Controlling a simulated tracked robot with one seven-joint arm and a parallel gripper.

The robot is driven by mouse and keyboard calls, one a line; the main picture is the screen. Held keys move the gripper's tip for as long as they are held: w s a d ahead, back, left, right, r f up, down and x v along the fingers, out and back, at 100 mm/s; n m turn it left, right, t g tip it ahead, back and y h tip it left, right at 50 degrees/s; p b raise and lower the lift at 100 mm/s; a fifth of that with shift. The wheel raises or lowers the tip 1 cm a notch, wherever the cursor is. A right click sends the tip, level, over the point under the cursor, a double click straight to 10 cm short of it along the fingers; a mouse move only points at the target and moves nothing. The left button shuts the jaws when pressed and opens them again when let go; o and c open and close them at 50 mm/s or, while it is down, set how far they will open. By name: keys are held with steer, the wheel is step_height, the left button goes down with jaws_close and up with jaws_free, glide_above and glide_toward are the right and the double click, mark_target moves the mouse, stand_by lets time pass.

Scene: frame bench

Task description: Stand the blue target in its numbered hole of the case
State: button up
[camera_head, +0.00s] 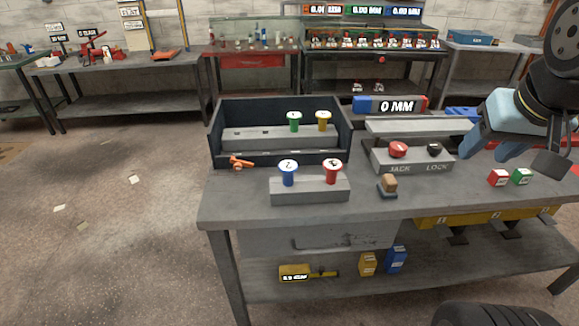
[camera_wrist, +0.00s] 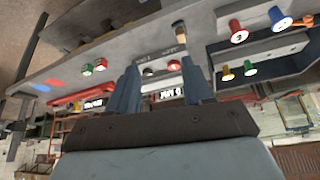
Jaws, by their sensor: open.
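The blue target (camera_head: 288,175) is a blue peg with a wide white top marked with what looks like a 2. It stands upright in a low grey block at the bench front, left of a red peg (camera_head: 332,172). The case (camera_head: 216,145) is a dark open box behind it. A grey strip inside shows dark openings at left and green and yellow pegs standing at right. My gripper (camera_head: 480,140) is open and empty above the bench's right side, far from the target. In the wrist view, its fingers (camera_wrist: 160,75) are apart, and the blue target (camera_wrist: 279,18) shows at upper right.
An orange item (camera_head: 240,162) lies before the case. A brown-topped knob (camera_head: 388,184), a JACK/LOCK panel with red button (camera_head: 398,149) and black knob (camera_head: 434,149), and red (camera_head: 498,177) and green (camera_head: 522,176) cubes occupy the right side. A 0 MM display (camera_head: 395,105) stands behind.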

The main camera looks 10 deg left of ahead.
steer(key=shift+o, duration=1.4)
steer(key=shift+w+a+f+n+g, duration=0.1)
steer(key=shift+w+f+n+g, duration=0.15)
steer(key=shift+f+n+g, duration=0.2)
steer(key=o, duration=0.3)
steer(key=w+a+f+n+g+h, duration=0.1)
steer(key=f+n, duration=0.1)
steer(key=w+f+n+g+h, duration=0.1)
steer(key=w+f+n+h, duration=0.1)
steer(key=w+a+f+n+g+h, duration=0.1)
steer(key=f+n, duration=0.1)
steer(key=n, duration=0.1)
steer(key=shift+w+a+f+g+h, duration=0.1)
steer(key=shift+w+a+g+h, duration=0.05)
steer(key=shift+a+g+h, duration=0.15)
steer(key=shift+o, duration=0.2)
steer(key=n+t+h, duration=0.1)
steer(key=n+t, duration=1.5)
steer(key=n, duration=0.8)
glide_toward(291, 166)
steer(key=shift+n, duration=0.25)
steer(key=x, duration=0.3)
steer(key=f+x, duration=0.1)
steer(key=x, duration=0.2)
steer(key=shift+w+f, duration=0.2)
steer(key=shift+a+x, duration=0.15)
steer(key=shift+x, duration=1.15)
steer(key=shift+a+x, duration=0.2)
steer(key=shift+x, duration=1.1)
